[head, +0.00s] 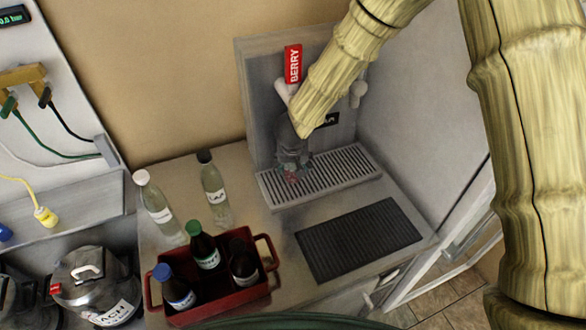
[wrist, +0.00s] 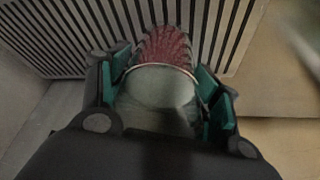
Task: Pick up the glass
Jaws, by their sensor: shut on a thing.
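The glass (wrist: 158,98) sits between the teal pads of my gripper (wrist: 163,85) in the wrist view. It is a clear glass with a round rim, and reddish colour shows at its far end, over the slatted drip tray (wrist: 75,30). My gripper is shut on it. In the head view my gripper (head: 291,172) is low in front of the tap panel, at the drip tray (head: 335,175). My arm and gripper hide most of the glass there. I cannot tell whether the glass touches the tray.
The tap panel (head: 258,100) with a red BERRY handle (head: 293,64) stands behind my gripper. A black ribbed mat (head: 358,240) lies in front. A red caddy (head: 236,296) with bottles and two clear bottles (head: 214,190) (head: 157,205) stand to the left.

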